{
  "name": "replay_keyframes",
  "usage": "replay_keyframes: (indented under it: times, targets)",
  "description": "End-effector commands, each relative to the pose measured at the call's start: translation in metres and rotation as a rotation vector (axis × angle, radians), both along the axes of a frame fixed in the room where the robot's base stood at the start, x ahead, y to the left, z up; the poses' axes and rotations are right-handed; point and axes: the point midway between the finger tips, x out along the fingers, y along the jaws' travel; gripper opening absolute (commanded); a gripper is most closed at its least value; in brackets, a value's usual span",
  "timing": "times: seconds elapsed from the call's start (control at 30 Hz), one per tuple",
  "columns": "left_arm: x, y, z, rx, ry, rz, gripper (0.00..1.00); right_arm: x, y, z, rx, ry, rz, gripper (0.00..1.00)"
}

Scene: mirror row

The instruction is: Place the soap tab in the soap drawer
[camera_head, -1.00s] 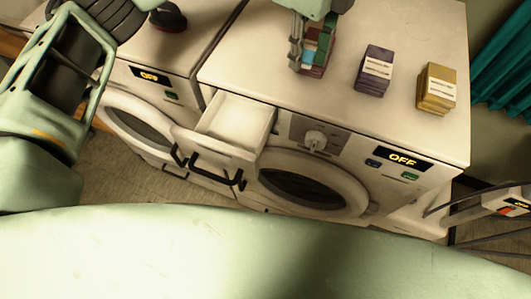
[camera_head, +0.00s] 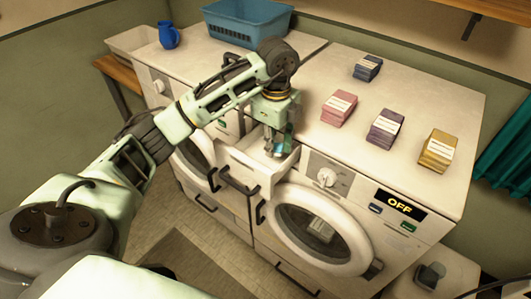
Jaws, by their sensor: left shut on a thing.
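My left gripper (camera_head: 279,140) points down over the open soap drawer (camera_head: 235,160) of the right-hand washer (camera_head: 410,95). It is shut on a small light-blue soap tab (camera_head: 270,148), which is partly hidden by the fingers. The tab is at or just above the drawer opening; I cannot tell whether it touches the drawer. The drawer is pulled out at the washer's upper left front. My right gripper is not in view.
On the washer top stand pink (camera_head: 338,108), purple (camera_head: 384,128), yellow (camera_head: 437,150) and dark blue (camera_head: 367,67) stacks. A blue basket (camera_head: 247,22) and a blue jug (camera_head: 168,35) stand behind on the left. The washer's round door (camera_head: 278,228) is below the drawer.

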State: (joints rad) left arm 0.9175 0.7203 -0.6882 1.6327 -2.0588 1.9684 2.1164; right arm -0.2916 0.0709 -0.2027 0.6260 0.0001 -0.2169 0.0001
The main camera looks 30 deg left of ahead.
Motion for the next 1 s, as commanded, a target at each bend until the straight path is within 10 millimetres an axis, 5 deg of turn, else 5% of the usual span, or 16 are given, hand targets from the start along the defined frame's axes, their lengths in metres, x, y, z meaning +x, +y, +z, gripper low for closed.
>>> replay_keyframes:
  times: [0.27,0.6,1.0]
  targets:
    - [0.009,0.037,-0.021,0.001,0.001,0.0,0.06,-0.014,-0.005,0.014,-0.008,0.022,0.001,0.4]
    - [0.008,0.038,-0.06,-0.001,0.001,-0.001,0.06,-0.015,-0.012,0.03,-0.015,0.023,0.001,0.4]
    - [0.009,0.038,-0.068,0.0,-0.001,-0.002,0.06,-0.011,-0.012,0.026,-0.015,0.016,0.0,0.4]
